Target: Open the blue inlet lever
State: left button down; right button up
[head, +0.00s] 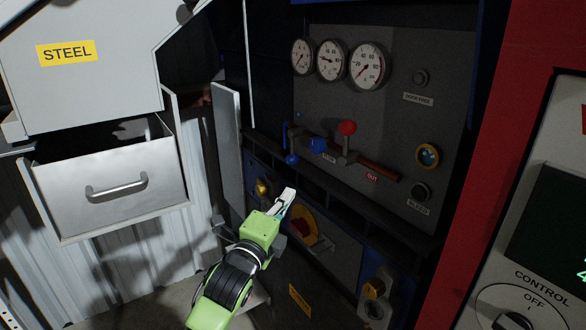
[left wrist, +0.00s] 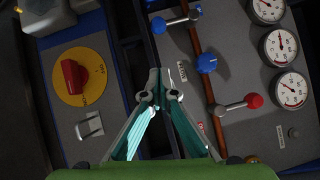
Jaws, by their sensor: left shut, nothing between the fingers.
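A lever with a blue ball grip (head: 291,159) sits at the left end of a brown pipe on the grey panel. In the left wrist view the blue lever (left wrist: 158,25) lies across the pipe near the top. A round blue knob (head: 318,144) sits beside it, and a red-ball lever (head: 347,128) stands further right; the red ball also shows in the left wrist view (left wrist: 254,101). My left gripper (head: 290,192) is shut and empty, below and apart from the blue lever. Its fingertips (left wrist: 160,78) meet over the ledge below the pipe. My right gripper is not in view.
A slatted ledge (head: 335,195) runs below the pipe. Below it are a red rotary switch on a yellow disc (head: 302,226) and a yellow knob (head: 262,188). Three gauges (head: 330,61) sit above. A grey drawer (head: 110,190) stands left; a red control cabinet (head: 500,110) stands right.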

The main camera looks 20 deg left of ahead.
pick_arm(q)
jog(key=shift+w+a+r+p, duration=0.3)
jog(key=shift+w+p, duration=0.45)
jog(key=shift+w, duration=1.05)
jog(key=shift+w+a+r+p, duration=0.3)
jog(key=shift+w+p, duration=0.5)
jog(key=shift+w, duration=1)
jog(key=shift+w+a+r+p, duration=0.3)
jog(key=shift+w+p, duration=0.45)
jog(key=shift+w, duration=1.05)
jog(key=shift+f, duration=0.1)
